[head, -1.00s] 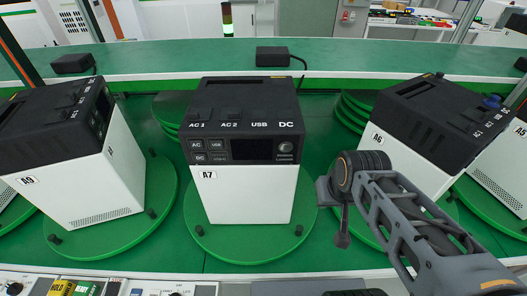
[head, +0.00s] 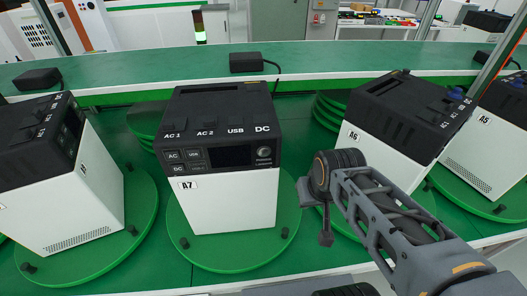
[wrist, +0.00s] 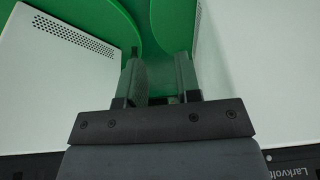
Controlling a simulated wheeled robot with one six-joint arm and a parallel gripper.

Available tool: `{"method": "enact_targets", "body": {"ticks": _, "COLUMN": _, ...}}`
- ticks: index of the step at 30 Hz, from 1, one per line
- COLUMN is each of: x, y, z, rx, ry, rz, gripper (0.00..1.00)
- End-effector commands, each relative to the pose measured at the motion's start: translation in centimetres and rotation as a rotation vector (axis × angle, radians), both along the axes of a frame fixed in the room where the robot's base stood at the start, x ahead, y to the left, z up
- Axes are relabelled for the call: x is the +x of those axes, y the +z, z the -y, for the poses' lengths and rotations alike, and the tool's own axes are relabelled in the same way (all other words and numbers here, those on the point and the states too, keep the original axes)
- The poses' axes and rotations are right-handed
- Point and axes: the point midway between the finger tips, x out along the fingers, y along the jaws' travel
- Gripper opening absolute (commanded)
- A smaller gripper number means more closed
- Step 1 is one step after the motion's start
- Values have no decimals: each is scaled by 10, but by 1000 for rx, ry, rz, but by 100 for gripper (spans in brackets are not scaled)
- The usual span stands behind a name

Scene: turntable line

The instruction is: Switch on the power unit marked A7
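The power unit marked A7 (head: 235,204) stands upright on a round green turntable (head: 235,259) in the middle of the head view. It has a white body and a black top. Its front panel has a dark display (head: 229,156), a round knob (head: 264,152) on the right and small buttons (head: 183,161) on the left, including AC and USB. My gripper (head: 325,240) hangs to the right of A7, apart from its front panel. In the wrist view my gripper (wrist: 160,75) has its fingers apart with nothing between them.
Unit A6 (head: 360,155) stands right behind my arm, and A5 (head: 495,150) is farther right. Another white unit (head: 75,215) stands at left. A green shelf (head: 150,73) with black adapters (head: 246,62) runs behind. The wrist view shows white walls (wrist: 50,85) on both sides.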

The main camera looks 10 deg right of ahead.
Motion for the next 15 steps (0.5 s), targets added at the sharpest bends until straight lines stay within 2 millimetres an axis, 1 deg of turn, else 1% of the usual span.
{"method": "enact_targets", "body": {"ticks": 1, "x": 0, "y": 0, "z": 0, "rx": 0, "ry": 0, "rz": 0, "gripper": 28}}
{"method": "enact_targets", "body": {"ticks": 10, "x": 0, "y": 0, "z": 0, "rx": 0, "ry": 0, "rz": 0, "gripper": 0}}
{"method": "enact_targets", "body": {"ticks": 15, "x": 0, "y": 0, "z": 0, "rx": 0, "ry": 0, "rz": 0, "gripper": 0}}
